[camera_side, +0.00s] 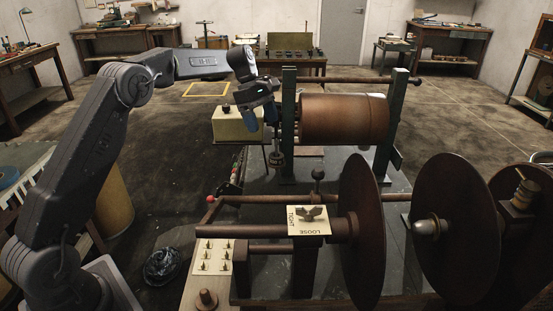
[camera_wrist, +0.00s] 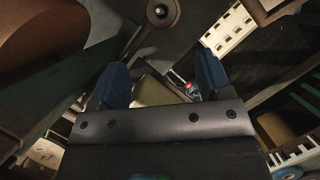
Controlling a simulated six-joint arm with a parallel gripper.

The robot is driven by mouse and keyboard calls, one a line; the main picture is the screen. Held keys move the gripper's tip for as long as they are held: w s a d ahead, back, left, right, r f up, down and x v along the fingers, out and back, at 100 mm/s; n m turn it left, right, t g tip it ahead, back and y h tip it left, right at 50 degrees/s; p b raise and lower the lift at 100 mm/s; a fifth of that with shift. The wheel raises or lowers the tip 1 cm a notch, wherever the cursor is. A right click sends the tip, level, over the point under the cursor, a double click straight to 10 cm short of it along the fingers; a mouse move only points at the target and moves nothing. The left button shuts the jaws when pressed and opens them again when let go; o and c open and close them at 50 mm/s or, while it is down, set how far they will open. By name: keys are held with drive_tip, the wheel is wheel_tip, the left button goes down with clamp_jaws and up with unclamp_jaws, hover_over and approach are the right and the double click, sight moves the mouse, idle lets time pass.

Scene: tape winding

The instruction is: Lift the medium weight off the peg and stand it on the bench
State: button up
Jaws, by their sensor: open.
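My gripper (camera_side: 262,114) is open and empty in the side view, pointing down in front of the left green post and beside a cream box. Its two blue fingers stand wide apart in the wrist view (camera_wrist: 160,82), with nothing held between them. A small dark weight-like piece (camera_side: 277,158) hangs or stands just below the gripper. A dark round piece (camera_side: 207,298) sits on the bench's front left corner. I cannot tell which piece is the medium weight, or make out its peg clearly. A round brown piece on a stem (camera_wrist: 162,12) shows at the top of the wrist view.
The cream box (camera_side: 234,124) with a dark knob stands left of the gripper. The copper drum (camera_side: 344,118) between green posts (camera_side: 288,135) is close on the right. Large brown discs (camera_side: 362,230) and a TIGHT/LOOSE plate (camera_side: 308,219) fill the front. A red knob (camera_side: 211,199) is at the left.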

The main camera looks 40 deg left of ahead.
drive_tip(key=x, duration=0.9)
drive_tip(key=shift+s+d+f, duration=0.1)
drive_tip(key=shift+s+f, duration=0.15)
drive_tip(key=c, duration=1)
drive_tip(key=shift+c, duration=0.4)
drive_tip(key=shift+r, duration=0.1)
wheel_tip(320, 180, up, 10)
